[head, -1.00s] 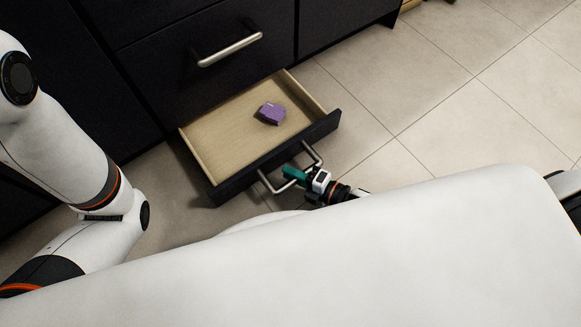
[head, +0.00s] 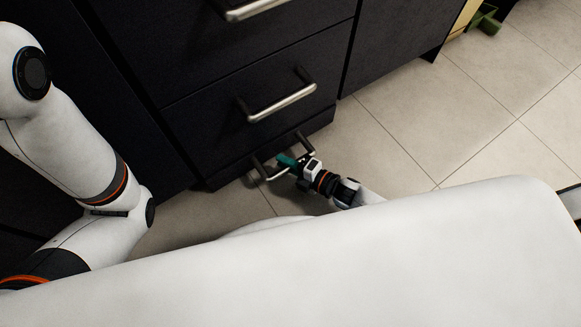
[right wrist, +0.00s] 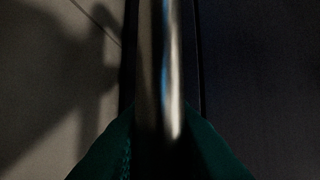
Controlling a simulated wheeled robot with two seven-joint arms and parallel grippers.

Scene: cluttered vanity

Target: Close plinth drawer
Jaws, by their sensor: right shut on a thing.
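The dark plinth drawer (head: 318,121) is at the foot of the black cabinet in the head view. It sits in line with the cabinet front, and no opening or interior shows. Its metal handle (head: 276,175) sticks out toward me and also fills the middle of the right wrist view (right wrist: 165,70). My right gripper (head: 286,161) is at this handle, its teal fingers shut around the bar. The fingers show on both sides of the bar in the right wrist view. My left arm shows at the left, but its gripper is out of view.
Above is a larger closed drawer with its own metal handle (head: 282,103), and another handle (head: 255,9) higher up. Pale floor tiles (head: 420,125) are clear to the right. A green object (head: 486,20) lies at the top right.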

